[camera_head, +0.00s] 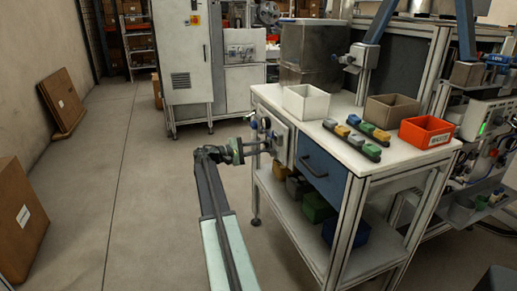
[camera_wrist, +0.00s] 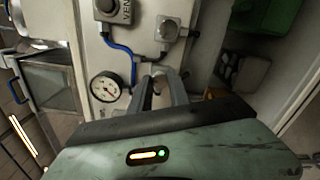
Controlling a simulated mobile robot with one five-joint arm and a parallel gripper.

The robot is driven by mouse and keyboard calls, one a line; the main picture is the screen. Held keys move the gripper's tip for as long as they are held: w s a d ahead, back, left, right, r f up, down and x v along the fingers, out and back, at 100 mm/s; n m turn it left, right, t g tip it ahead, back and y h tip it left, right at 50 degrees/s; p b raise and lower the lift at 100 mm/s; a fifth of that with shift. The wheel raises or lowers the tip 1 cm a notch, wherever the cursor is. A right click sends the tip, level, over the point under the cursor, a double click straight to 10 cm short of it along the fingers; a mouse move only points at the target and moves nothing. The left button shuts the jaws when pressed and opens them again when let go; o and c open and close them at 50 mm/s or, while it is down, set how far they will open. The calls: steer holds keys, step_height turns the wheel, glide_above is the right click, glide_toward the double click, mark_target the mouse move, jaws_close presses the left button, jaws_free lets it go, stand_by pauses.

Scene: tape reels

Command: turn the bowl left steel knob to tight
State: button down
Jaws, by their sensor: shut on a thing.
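My gripper (camera_head: 268,147) reaches to a pale panel (camera_head: 279,138) on the left end of the workbench. In the wrist view its two fingers (camera_wrist: 162,76) point at the panel, shut on a small steel knob. The knob is mostly hidden between the fingertips, so its turn angle cannot be read. A round white gauge (camera_wrist: 105,87) sits left of the fingers. A grey fitting (camera_wrist: 167,28) is above them, and a dark knob (camera_wrist: 110,8) with partly cut-off lettering is at the top.
A blue tube (camera_wrist: 122,50) runs on the panel close to the fingers. The bench top (camera_head: 338,154) carries a white bin (camera_head: 306,102), a red bin (camera_head: 426,132) and coloured blocks. A blue drawer (camera_head: 322,168) is below.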

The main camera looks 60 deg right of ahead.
steer(key=shift+d+m, duration=0.15)
steer(key=shift+m, duration=0.45)
steer(key=c, duration=1.2)
jaws_free()
steer(key=shift+c, duration=0.2)
steer(key=v, duration=0.8)
steer(key=shift+s, duration=0.1)
